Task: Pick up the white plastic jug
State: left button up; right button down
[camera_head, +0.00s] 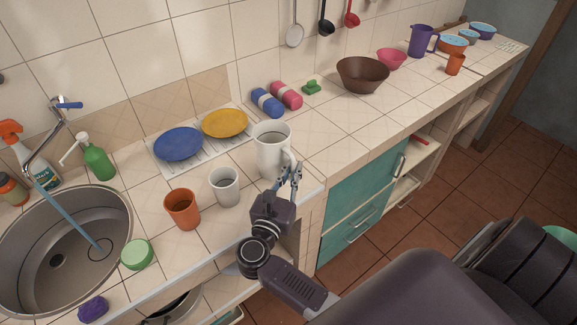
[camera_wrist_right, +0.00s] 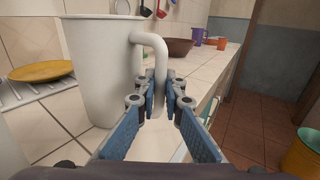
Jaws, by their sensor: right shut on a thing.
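The white plastic jug (camera_head: 271,148) stands upright at the counter's front edge in the head view, right of a white cup. Its handle faces my right gripper (camera_head: 290,174). In the right wrist view the jug (camera_wrist_right: 100,70) fills the left side, and the fingers of my right gripper (camera_wrist_right: 159,92) are shut on the lower part of its handle. The jug's base looks at or very near the counter; I cannot tell whether it is lifted. My left gripper is not in view.
A white cup (camera_head: 224,187) and an orange cup (camera_head: 182,209) stand left of the jug. Behind it, a rack holds a blue plate (camera_head: 178,144) and a yellow plate (camera_head: 225,123). The sink (camera_head: 62,250) is at left.

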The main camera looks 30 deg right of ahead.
notch_tip(320, 180, up, 20)
jog(key=p, duration=1)
jog(key=shift+f, duration=0.15)
jog(key=c, duration=2.6)
grip_release()
jog(key=shift+p, duration=0.3)
grip_shut()
